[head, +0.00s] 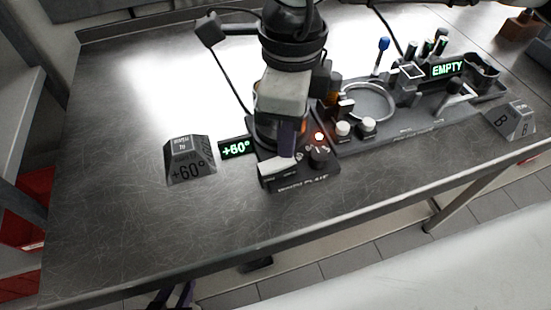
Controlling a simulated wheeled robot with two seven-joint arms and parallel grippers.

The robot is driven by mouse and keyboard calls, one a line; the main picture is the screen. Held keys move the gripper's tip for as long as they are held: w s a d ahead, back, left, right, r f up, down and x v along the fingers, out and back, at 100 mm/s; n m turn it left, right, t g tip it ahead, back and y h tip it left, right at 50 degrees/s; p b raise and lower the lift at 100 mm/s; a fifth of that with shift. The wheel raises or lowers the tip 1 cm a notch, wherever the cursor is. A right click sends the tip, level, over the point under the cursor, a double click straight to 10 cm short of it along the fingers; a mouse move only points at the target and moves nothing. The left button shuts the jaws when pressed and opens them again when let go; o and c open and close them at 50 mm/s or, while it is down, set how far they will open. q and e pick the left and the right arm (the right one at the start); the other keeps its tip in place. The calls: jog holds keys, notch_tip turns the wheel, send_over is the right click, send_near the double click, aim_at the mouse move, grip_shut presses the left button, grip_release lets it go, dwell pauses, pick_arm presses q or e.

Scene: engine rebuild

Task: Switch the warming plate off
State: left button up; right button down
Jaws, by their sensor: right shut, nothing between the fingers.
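The warming plate (319,180) is a dark box with lettering on its front edge, near the middle of the bench. A red-orange light (319,136) glows on its top, just behind a dark knob (319,158). The green display (235,148) at its left side appears to read +60°. My right gripper (286,150) reaches down from the top over the left part of the plate, shut and empty. It hides much of the plate's top; I cannot tell whether it touches. My left gripper cannot be made out.
To the right, a dark tray (415,133) holds a ring, several small parts and an EMPTY display (447,69). A block marked B (512,121) stands far right. The bench's left side is clear.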

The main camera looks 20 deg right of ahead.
aim_at(286, 160)
jog(key=shift+f, duration=0.1)
dwell(0.6)
jog(key=shift+f+b, duration=1.05)
jog(key=shift+b, duration=0.2)
jog(key=shift+r, duration=0.1)
notch_tip(286, 160, up, 7)
jog(key=p, duration=0.3)
dwell(0.7)
dwell(0.5)
